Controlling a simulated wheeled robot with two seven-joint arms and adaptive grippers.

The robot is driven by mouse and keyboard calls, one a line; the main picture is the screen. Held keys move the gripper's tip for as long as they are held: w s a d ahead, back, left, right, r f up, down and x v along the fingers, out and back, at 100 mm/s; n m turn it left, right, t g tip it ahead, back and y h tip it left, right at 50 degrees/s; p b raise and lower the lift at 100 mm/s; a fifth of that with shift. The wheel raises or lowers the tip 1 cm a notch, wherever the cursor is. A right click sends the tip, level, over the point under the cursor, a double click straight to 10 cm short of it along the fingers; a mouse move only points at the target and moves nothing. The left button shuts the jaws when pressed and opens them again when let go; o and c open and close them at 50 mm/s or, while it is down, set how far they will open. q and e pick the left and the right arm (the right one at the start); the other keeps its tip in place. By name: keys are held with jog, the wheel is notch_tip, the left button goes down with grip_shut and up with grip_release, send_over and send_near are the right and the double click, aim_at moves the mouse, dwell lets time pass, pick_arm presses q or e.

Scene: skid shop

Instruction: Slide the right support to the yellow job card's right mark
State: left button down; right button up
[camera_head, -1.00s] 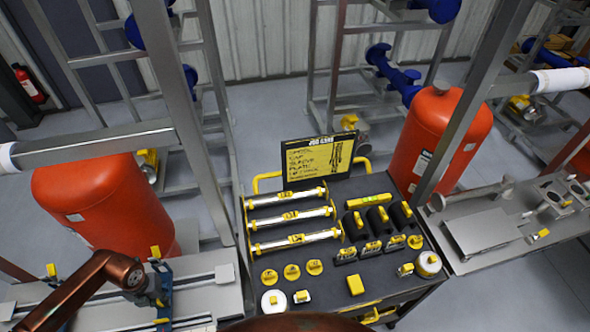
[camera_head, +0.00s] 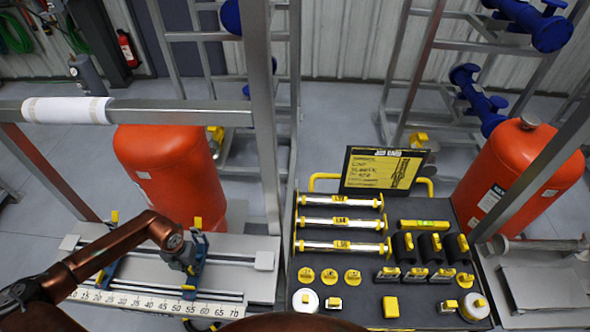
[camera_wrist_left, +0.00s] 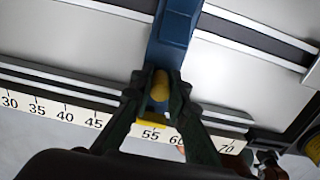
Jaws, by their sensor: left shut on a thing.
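The right support (camera_head: 200,249) is a blue upright with yellow parts, standing across the rails of the bench at left. In the left wrist view, the blue right support (camera_wrist_left: 176,32) has a yellow knob (camera_wrist_left: 160,86) between my left gripper's dark fingers (camera_wrist_left: 160,92), which are shut on it. Its yellow pointer (camera_wrist_left: 152,123) sits close to 55 on the ruler (camera_wrist_left: 65,116). In the head view my left gripper (camera_head: 188,262) is at this support. A second blue support (camera_head: 108,268) stands further left. The yellow job card (camera_head: 384,170) stands behind the black cart; its writing is too small to read surely.
The ruler (camera_head: 140,302) runs along the bench's front edge. The rails right of the right support look clear up to a grey end block (camera_head: 264,260). The black cart (camera_head: 360,292) with rods and yellow-topped parts stands close on the right. Orange tanks (camera_head: 165,175) stand behind.

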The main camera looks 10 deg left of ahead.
pick_arm(q)
jog(key=shift+a, duration=0.2)
dwell(0.3)
jog(key=shift+s+a, duration=0.15)
jog(key=shift+a, duration=0.7)
jog(key=shift+s+a, duration=0.1)
jog(key=shift+a, duration=0.9)
jog(key=shift+a, duration=0.4)
jog(key=shift+s+a, duration=0.2)
jog(key=shift+a, duration=1.15)
jog(key=shift+s+a, duration=0.2)
jog(key=shift+a, duration=1.5)
